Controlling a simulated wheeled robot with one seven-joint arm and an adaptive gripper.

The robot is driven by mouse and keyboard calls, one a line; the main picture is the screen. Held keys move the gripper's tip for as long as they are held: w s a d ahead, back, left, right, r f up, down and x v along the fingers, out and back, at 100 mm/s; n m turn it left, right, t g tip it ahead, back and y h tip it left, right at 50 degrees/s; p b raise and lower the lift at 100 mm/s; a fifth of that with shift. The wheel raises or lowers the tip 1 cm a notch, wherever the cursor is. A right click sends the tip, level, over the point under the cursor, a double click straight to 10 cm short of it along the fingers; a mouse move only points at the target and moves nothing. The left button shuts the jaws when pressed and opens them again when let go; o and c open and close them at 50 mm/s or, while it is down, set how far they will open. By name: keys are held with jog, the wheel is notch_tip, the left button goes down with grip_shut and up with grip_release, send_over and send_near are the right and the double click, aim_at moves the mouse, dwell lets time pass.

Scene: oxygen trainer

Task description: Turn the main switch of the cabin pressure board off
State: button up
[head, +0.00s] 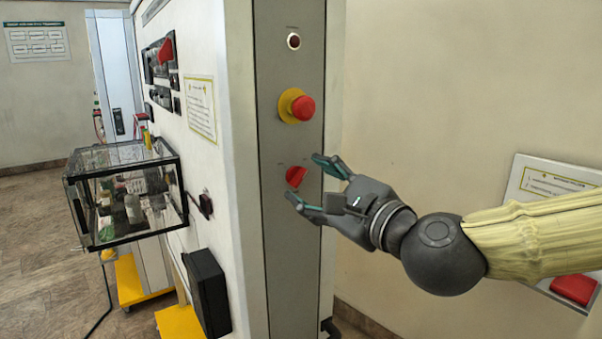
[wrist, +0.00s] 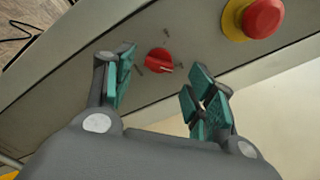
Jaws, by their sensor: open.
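A red rotary switch (head: 296,176) sits low on the narrow grey side panel (head: 290,230) of the cabinet. It also shows in the wrist view (wrist: 159,61), with a pale mark on its right side. The labels around it are too small to read. My gripper (head: 314,178) is open in front of the panel, its teal fingertips to the right of the red switch in the head view. In the wrist view my gripper (wrist: 160,85) has one finger on each side of the switch, apart from it. No contact with the switch shows.
A red mushroom button (head: 304,108) on a yellow collar sits above the switch, with a dark red lamp (head: 294,41) higher up. A glass-sided box (head: 125,190) juts from the cabinet's left face. A wall lies to the right of the panel.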

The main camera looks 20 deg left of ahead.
aim_at(302, 178)
jog(key=shift+p+x, duration=0.4)
jog(key=shift+x, duration=1.3)
jog(key=c, duration=1.1)
